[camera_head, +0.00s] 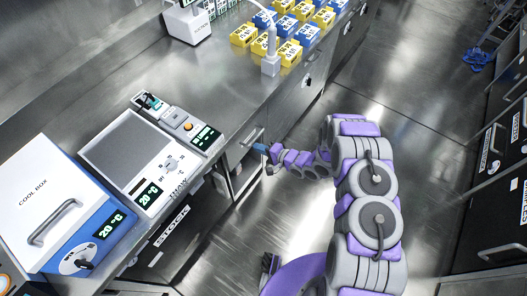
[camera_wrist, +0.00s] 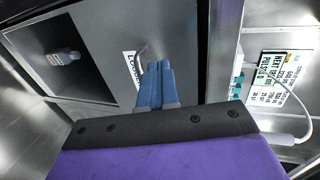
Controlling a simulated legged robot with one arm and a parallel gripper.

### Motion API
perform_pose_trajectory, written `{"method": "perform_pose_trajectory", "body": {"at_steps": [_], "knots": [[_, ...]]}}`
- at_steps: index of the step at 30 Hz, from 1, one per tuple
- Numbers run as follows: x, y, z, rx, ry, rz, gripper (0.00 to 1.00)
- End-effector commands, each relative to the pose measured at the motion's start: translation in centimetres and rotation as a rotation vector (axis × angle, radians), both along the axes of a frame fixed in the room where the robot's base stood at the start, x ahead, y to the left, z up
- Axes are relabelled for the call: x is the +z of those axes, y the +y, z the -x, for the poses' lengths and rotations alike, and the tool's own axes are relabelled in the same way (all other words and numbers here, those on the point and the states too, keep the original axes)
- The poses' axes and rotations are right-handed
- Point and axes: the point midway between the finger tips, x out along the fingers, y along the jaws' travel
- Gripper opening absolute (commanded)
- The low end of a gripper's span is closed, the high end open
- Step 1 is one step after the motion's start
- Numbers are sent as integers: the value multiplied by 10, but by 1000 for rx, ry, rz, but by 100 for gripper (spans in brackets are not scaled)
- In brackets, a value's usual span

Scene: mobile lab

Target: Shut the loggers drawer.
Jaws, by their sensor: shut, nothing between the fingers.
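The loggers drawer front (camera_wrist: 105,35) is a grey metal panel in the wrist view. Its white label (camera_wrist: 130,67), partly hidden by my fingers, begins with "LOGG". A curved metal handle (camera_wrist: 143,50) is beside the label. In the head view the handle (camera_head: 252,137) shows under the counter edge. My gripper (camera_head: 262,149) is beside this handle, its blue fingers shut and empty. The fingers also show in the wrist view (camera_wrist: 157,66), in front of the label and handle. I cannot tell whether they touch the front, or how far out the drawer stands.
A dark recess (camera_wrist: 70,60) holds a small pale object (camera_wrist: 63,57). The counter (camera_head: 215,75) carries a cool box (camera_head: 45,195), instruments (camera_head: 135,160) and several yellow and blue boxes (camera_head: 285,50). A drawer labelled STOCK (camera_head: 172,228) is nearer. The aisle floor (camera_head: 410,90) has free room.

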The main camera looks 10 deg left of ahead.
Motion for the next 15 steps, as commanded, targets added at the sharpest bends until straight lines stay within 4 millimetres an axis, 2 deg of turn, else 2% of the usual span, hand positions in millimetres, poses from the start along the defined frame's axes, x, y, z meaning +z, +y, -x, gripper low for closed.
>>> {"method": "perform_pose_trajectory", "body": {"at_steps": [6,9,15], "knots": [[-16,43,-13,3,-1,3,0],[-16,59,-19,4,-3,6,0],[-16,75,-25,1,-1,7,0]]}}
